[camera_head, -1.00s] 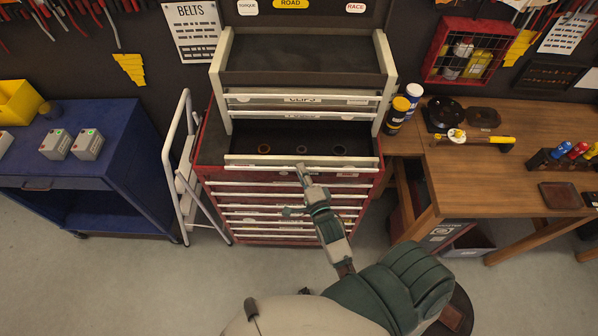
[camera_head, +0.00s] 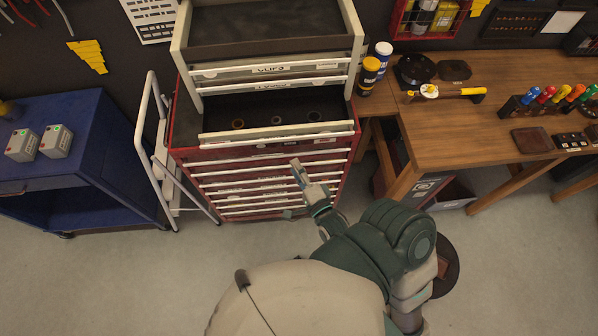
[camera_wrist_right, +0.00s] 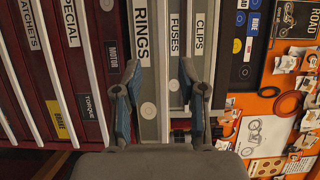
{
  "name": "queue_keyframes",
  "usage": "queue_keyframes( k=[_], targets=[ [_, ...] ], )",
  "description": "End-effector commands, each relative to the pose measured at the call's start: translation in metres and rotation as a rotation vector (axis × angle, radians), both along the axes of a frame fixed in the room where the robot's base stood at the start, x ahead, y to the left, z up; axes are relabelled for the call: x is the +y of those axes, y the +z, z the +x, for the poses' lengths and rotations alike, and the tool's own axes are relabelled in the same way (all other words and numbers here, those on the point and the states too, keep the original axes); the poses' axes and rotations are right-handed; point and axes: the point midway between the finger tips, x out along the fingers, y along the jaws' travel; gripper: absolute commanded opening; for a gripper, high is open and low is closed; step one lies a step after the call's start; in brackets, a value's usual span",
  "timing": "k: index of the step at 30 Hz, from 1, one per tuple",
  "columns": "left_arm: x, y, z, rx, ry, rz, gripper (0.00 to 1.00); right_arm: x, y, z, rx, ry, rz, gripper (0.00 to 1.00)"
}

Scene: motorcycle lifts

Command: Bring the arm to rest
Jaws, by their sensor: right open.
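My right arm (camera_head: 372,245) is folded low in front of my body in the head view. Its gripper (camera_head: 299,172) is in front of the red tool chest (camera_head: 180,135), below the pulled-out drawer (camera_head: 225,138), with nothing visible in it. In the right wrist view, the gripper (camera_wrist_right: 160,75) is open, its two fingers apart and empty. The labelled drawer fronts, such as the RINGS drawer (camera_wrist_right: 147,105), lie beyond the fingers. My left gripper is not in view.
The open drawer holds three small round items. A blue cart (camera_head: 75,165) and a white folding frame (camera_head: 150,150) stand left. A wooden workbench (camera_head: 450,125) with bottles, a hammer (camera_head: 440,93) and screwdrivers stands right. Grey floor (camera_head: 130,275) is free in front.

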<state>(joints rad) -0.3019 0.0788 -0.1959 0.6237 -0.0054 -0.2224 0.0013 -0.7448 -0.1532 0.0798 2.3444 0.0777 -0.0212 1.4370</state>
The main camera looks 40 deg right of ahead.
Motion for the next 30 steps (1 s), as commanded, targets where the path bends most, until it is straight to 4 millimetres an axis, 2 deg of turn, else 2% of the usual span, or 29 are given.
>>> queue_keyframes(
  k=[6,23,26,29,30],
  targets=[
    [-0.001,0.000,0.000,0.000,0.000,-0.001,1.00,0.002,0.000,-0.014,0.000,0.000,0.000,0.41],
    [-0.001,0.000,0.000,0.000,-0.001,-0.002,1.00,0.003,-0.003,-0.013,0.005,0.001,-0.004,0.41],
    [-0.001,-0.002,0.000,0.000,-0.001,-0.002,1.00,0.008,-0.026,-0.010,0.048,0.015,-0.033,0.41],
    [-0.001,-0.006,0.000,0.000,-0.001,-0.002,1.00,0.020,-0.081,-0.006,0.151,0.055,-0.106,0.41],
    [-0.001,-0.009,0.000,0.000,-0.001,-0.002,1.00,0.027,-0.110,-0.006,0.206,0.082,-0.148,0.41]
  ],
)
